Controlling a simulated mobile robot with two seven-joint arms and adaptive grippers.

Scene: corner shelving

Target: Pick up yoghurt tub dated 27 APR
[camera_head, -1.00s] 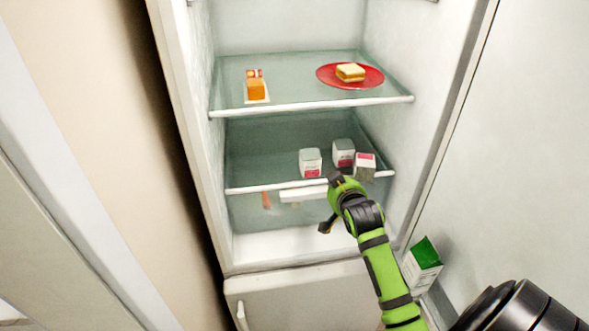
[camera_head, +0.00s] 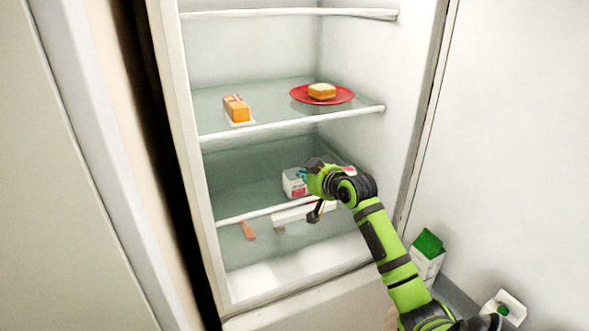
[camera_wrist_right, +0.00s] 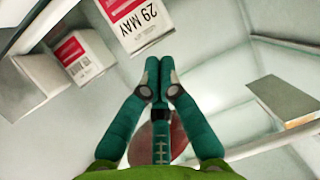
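A white tub with a red label (camera_head: 293,184) stands on the middle fridge shelf. Other tubs beside it are mostly hidden behind my right gripper. In the right wrist view, an upside-down tub dated 29 MAY (camera_wrist_right: 140,22) is at the top, just beyond the fingertips. A second red-and-white tub (camera_wrist_right: 82,56) is to its left; its date is not readable. No 27 APR date is legible. My right gripper (camera_head: 303,174) is at the tubs; in the wrist view its fingertips (camera_wrist_right: 161,72) are together with nothing visible between them. My left gripper is not in view.
The shelf above holds a red plate (camera_head: 300,97) with a sandwich (camera_head: 321,91) and an orange block on a tray (camera_head: 237,109). A white package (camera_head: 305,212) and a carrot-like item (camera_head: 248,230) lie below. A green-topped carton (camera_head: 428,254) stands at right.

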